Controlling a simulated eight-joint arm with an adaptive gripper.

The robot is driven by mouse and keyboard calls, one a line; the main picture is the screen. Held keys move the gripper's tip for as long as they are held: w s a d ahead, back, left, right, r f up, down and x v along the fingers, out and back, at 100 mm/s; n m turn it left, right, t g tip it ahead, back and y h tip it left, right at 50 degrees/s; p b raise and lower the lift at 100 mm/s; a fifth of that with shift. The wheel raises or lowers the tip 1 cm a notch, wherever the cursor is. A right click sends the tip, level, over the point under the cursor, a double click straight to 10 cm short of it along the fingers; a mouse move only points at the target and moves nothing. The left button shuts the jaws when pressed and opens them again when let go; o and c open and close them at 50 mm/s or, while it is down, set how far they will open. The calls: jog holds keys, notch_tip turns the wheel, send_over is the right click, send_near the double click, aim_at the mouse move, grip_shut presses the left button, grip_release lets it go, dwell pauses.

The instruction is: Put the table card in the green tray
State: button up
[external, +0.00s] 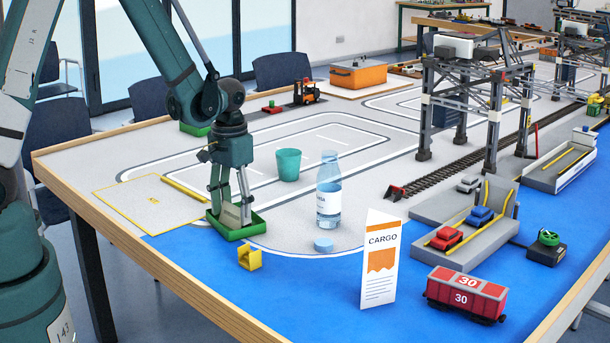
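The table card (379,262) is white with an orange picture and the word CARGO. It stands upright on the blue part of the table, front and right of centre. The green tray (236,233) is small and shallow and sits left of centre, at the edge of the blue area. My gripper (232,212) points down into this tray, well to the left of the card and apart from it. A pale grey shape shows between and around its fingertips; I cannot tell whether it is finger pads or an object.
A yellow block (250,258) lies before the tray. A red wagon (465,297) and a grey barge (465,240) are right of the card.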

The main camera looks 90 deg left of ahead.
aim_at(235, 208)
jog(key=o, duration=0.6)
jog(key=shift+r, duration=0.15)
jog(key=shift+r+p, duration=1.25)
jog(key=shift+r, duration=4.75)
